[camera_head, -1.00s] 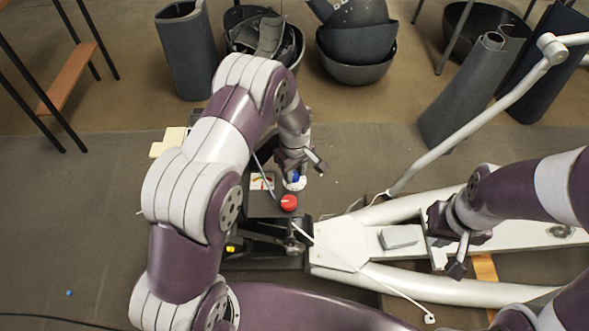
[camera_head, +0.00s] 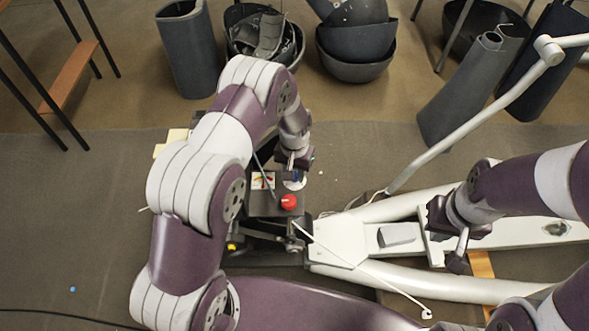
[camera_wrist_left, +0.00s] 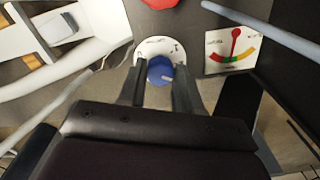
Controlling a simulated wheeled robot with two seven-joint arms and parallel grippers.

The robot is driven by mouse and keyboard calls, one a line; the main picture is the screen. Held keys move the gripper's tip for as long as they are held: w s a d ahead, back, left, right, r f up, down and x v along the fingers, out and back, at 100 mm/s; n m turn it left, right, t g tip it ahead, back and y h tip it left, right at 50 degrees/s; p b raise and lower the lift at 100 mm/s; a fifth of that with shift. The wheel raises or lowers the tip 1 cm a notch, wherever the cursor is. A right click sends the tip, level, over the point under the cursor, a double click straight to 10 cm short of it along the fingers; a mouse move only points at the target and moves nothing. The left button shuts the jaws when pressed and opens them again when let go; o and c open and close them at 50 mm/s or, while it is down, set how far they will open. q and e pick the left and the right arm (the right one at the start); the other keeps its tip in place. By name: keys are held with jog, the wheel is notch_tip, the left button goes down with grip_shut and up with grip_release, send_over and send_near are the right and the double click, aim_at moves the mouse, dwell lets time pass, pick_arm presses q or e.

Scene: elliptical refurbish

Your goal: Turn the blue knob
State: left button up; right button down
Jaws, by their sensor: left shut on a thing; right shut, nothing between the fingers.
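The blue knob (camera_wrist_left: 160,70) sits on a white round dial plate (camera_wrist_left: 178,48) in the left wrist view, with a pale mark on its face. My left gripper (camera_wrist_left: 159,82) has one finger on each side of the knob and is shut on it. In the head view my left gripper (camera_head: 294,168) is at the dial plate (camera_head: 295,183) and mostly hides the knob. My right gripper (camera_head: 452,240) is shut and empty above the white frame on the right, far from the knob.
A red knob (camera_head: 288,202) is beside the dial on the dark box. A gauge card (camera_wrist_left: 233,50) with a red needle lies next to it. A white tubular frame (camera_head: 400,283) extends right. Dark bins (camera_head: 356,65) stand at the back.

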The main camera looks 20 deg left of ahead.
pick_arm(q)
jog(key=m, duration=0.3)
jog(key=shift+m, duration=0.3)
jog(key=m+p, duration=0.1)
jog(key=m, duration=0.3)
jog(key=shift+m, duration=0.3)
jog(key=m, duration=0.4)
jog(key=shift+m, duration=2)
jog(key=o, duration=1)
jog(key=shift+o, duration=0.2)
